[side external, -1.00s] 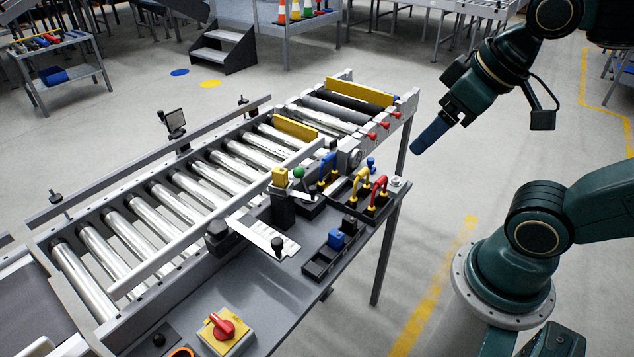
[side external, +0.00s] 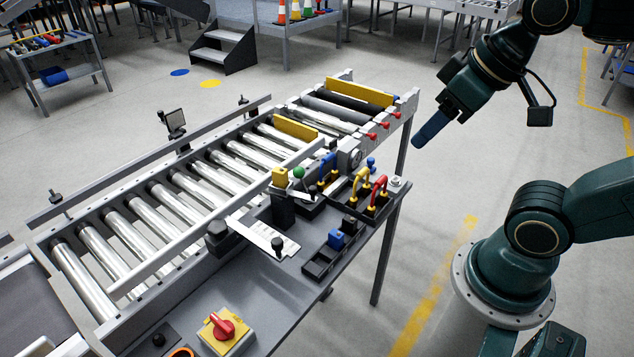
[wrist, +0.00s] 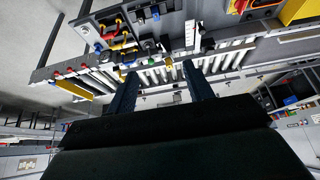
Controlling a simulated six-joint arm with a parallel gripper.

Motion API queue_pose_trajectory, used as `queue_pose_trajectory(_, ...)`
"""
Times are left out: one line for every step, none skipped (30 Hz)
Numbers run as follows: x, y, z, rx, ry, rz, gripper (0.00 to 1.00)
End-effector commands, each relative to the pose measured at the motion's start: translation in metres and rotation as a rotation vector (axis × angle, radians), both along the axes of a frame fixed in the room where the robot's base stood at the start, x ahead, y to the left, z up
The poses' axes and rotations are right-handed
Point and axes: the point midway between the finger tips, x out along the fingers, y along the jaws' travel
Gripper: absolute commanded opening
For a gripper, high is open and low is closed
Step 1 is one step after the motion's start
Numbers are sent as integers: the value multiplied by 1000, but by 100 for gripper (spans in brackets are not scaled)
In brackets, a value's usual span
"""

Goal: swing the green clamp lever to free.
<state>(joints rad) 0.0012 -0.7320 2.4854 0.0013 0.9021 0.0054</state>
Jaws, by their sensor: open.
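A green ball knob (side external: 298,172), which looks like the end of the clamp lever, stands among the fittings on the grey side shelf of the roller conveyor. It is just right of a yellow block (side external: 279,175) on a black post. The lever's arm and pivot are too small to make out. My gripper (side external: 420,141) hangs in the air right of the conveyor, well away from the knob. In the wrist view its two dark blue fingers (wrist: 159,69) are apart with nothing held between them.
A tray of red, yellow and blue handles (side external: 368,190) stands right of the knob. A black bin with a blue block (side external: 336,238) and a red rotary switch (side external: 223,328) are nearer. Free air lies between my gripper and the shelf.

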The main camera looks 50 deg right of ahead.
Motion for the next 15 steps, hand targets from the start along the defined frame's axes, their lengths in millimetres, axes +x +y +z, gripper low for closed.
queue_pose_trajectory(4, -1, 1, 1, 7, -6, 52)
queue_pose_trajectory(6, -1, 2, 3, 11, -10, 52)
queue_pose_trajectory(10, -1, 4, 4, 17, -16, 52)
queue_pose_trajectory(13, -2, 6, 6, 22, -22, 52)
queue_pose_trajectory(16, -2, 7, 7, 28, -28, 52)
queue_pose_trajectory(22, -3, 9, 10, 36, -37, 52)
queue_pose_trajectory(26, -4, 10, 12, 44, -46, 52)
queue_pose_trajectory(31, -4, 12, 15, 51, -53, 52)
queue_pose_trajectory(38, -5, 14, 18, 62, -64, 52)
queue_pose_trajectory(44, -6, 16, 20, 69, -73, 52)
queue_pose_trajectory(49, -7, 17, 23, 77, -82, 52)
queue_pose_trajectory(57, -8, 18, 25, 88, -95, 52)
queue_pose_trajectory(64, -9, 19, 28, 95, -104, 52)
queue_pose_trajectory(69, -9, 20, 30, 104, -113, 52)
queue_pose_trajectory(78, -11, 21, 33, 114, -125, 52)
